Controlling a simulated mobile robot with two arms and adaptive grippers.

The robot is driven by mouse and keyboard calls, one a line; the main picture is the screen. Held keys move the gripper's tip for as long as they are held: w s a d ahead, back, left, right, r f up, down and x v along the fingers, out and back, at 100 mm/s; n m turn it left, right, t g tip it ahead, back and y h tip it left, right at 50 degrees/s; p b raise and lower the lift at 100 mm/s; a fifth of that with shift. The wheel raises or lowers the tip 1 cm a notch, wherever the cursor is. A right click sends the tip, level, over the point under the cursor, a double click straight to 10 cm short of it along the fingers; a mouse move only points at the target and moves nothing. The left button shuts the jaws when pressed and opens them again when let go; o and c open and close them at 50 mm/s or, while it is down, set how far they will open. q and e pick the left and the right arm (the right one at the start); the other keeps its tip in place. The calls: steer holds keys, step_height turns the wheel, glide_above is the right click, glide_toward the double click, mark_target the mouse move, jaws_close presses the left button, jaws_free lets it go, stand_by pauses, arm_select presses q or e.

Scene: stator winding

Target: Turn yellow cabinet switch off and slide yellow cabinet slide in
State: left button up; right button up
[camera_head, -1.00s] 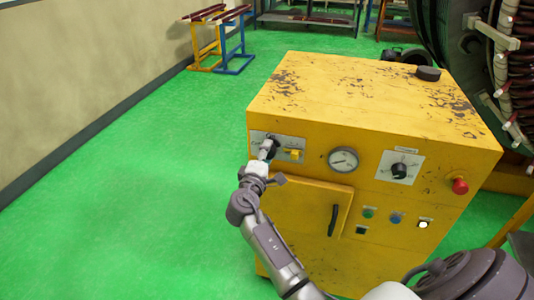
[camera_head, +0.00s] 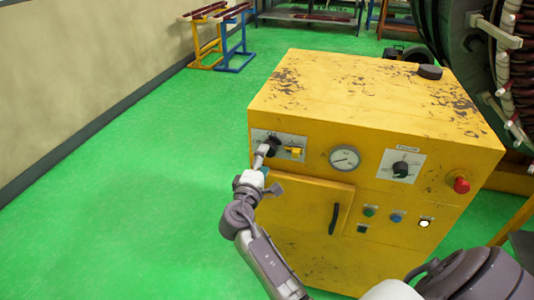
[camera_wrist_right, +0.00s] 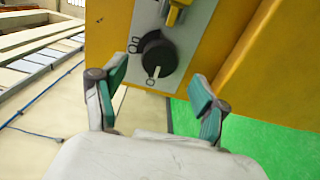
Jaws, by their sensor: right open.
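The yellow cabinet (camera_head: 350,100) stands in the middle of the head view. At the upper left of its front is a pale plate with a black rotary switch (camera_head: 273,142) and a small yellow slide (camera_head: 295,151) to its right. In the right wrist view the black switch (camera_wrist_right: 156,56) shows large, with a white pointer mark, and the yellow slide (camera_wrist_right: 174,12) is at the top edge. My right gripper (camera_wrist_right: 160,92) is open, its green-padded fingers apart on either side below the switch; I cannot tell whether they touch it. In the head view it partly covers the switch. My left gripper is not in view.
The cabinet front also has a gauge (camera_head: 344,158), a second black knob (camera_head: 401,169), a red button (camera_head: 461,185), small buttons and a door handle (camera_head: 334,218). A black round object (camera_head: 430,72) lies on top. Green floor to the left is clear.

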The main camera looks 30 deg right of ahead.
steer(key=v, duration=0.7)
steer(key=shift+s+a, duration=0.2)
steer(key=shift+a, duration=0.05)
steer(key=a+f+n+g+y, duration=0.1)
steer(key=a+f+y, duration=0.15)
steer(key=f, duration=0.75)
steer(key=a+f+n+y, duration=0.2)
steer(key=f+y, duration=0.1)
steer(key=f, duration=0.7)
steer(key=s+a+f+g+y, duration=0.1)
steer(key=s+f+g+y, duration=0.1)
steer(key=s+f, duration=0.45)
steer(key=s+a+f+g+y, duration=0.1)
steer(key=s+a+f+y, duration=0.15)
steer(key=f, duration=0.75)
steer(key=s+f+m+g+y, duration=0.2)
steer(key=s+f+m+g, duration=0.1)
steer(key=s+f, duration=1.1)
steer(key=s+d+f+m+g, duration=0.1)
steer(key=s+f+m+g, duration=0.1)
steer(key=s, duration=0.9)
steer(key=s+d+f+m+g+y, duration=0.1)
steer(key=s+d+f+m, duration=0.1)
steer(key=s, duration=0.9)
step_height(320, 180, down, 2)
steer(key=shift+d+f+m+g+y, duration=0.2)
steer(key=shift+m+g+y, duration=0.15)
steer(key=shift+m, duration=0.55)
